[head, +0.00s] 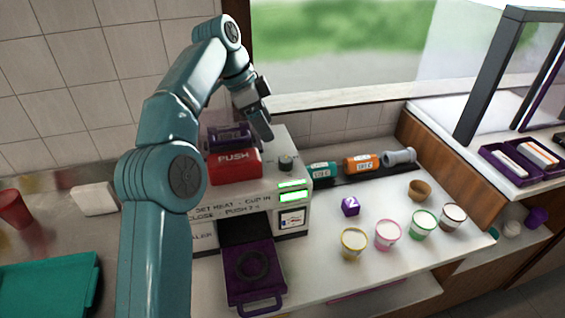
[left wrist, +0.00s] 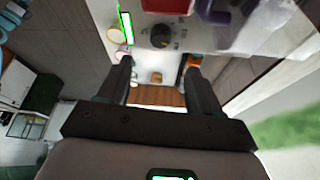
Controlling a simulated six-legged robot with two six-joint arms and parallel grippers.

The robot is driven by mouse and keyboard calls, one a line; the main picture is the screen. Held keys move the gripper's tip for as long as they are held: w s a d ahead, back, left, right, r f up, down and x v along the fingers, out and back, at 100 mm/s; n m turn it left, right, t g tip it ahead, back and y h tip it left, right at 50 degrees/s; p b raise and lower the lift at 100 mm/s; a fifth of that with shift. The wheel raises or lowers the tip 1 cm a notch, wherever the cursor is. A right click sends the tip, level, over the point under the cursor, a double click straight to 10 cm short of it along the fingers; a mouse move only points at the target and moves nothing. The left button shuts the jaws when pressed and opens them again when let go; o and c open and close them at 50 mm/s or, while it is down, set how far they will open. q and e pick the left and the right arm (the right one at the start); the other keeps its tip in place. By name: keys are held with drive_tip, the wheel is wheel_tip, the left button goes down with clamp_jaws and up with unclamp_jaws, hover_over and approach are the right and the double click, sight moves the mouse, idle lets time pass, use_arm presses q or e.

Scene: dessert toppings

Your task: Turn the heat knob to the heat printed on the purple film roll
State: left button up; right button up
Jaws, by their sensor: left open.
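The heat knob (head: 286,162) is a small dark dial on top of the white sealing machine (head: 297,183), right of the red PUSH block (head: 235,165). It also shows in the left wrist view (left wrist: 160,36), beyond the fingertips. The purple film roll (head: 229,137) sits on the machine behind the red block. I cannot read its print. My left gripper (head: 262,125) is open and empty, above the machine, up and left of the knob and apart from it. Both fingers show in the left wrist view (left wrist: 158,68). My right gripper is not in view.
Several cups, one being pink (head: 388,235), and a purple number cube (head: 350,206) stand right of the machine. A purple tray (head: 268,293) sticks out in front.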

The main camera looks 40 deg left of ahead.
use_arm(q)
drive_tip(key=b, duration=0.2)
hover_over(287, 158)
drive_tip(key=s+a, duration=0.2)
wheel_tip(287, 158, down, 5)
drive_tip(key=shift+w+a+f, duration=0.1)
drive_tip(key=shift+f, duration=0.1)
drive_tip(key=shift+d+f+b, duration=0.2)
drive_tip(key=shift+d+f, duration=0.2)
drive_tip(key=shift+f, duration=0.2)
drive_tip(key=shift+d+f+b, duration=0.15)
drive_tip(key=shift+d+f, duration=0.2)
drive_tip(key=shift+f, duration=0.25)
drive_tip(key=f, duration=0.1)
drive_tip(key=w+f, duration=0.1)
drive_tip(key=shift+w+d+f, duration=0.1)
drive_tip(key=shift+f, duration=0.25)
drive_tip(key=shift+w+d+f, duration=0.1)
drive_tip(key=shift+w+d, duration=0.05)
drive_tip(key=shift+s+r, duration=0.25)
drive_tip(key=shift+s, duration=0.25)
drive_tip(key=shift+c, duration=0.6)
drive_tip(key=shift+w+f, duration=0.15)
drive_tip(key=shift+w, duration=0.05)
drive_tip(key=c, duration=0.9)
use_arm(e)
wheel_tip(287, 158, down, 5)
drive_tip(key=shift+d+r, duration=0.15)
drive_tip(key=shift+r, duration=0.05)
